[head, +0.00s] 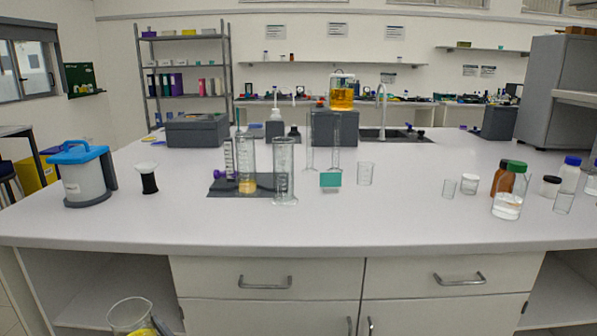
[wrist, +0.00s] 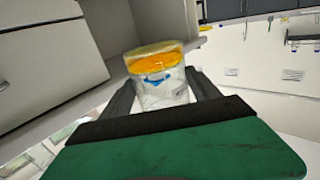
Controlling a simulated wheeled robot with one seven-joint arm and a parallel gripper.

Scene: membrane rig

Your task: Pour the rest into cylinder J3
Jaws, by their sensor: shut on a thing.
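My gripper (wrist: 162,92) is shut on a clear beaker (wrist: 163,66) holding yellow-orange liquid, between its two dark fingers. In the head view the beaker (head: 132,317) is low at the bottom left, in front of the counter and below its top, cut off by the frame edge. A tall cylinder (head: 247,160) with a little yellow liquid at its bottom stands on a dark mat (head: 218,189). A wide clear cylinder (head: 284,170) stands right of it and looks empty. Thin clear cylinders (head: 335,148) stand farther back. I cannot read which one is J3.
A blue-lidded jug (head: 84,178) and a black-and-white stand (head: 148,178) are at left. A teal block (head: 330,180) and a small beaker (head: 365,174) stand mid-counter. Several bottles, including a green-capped one (head: 508,195), crowd the right. The counter's front strip is clear.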

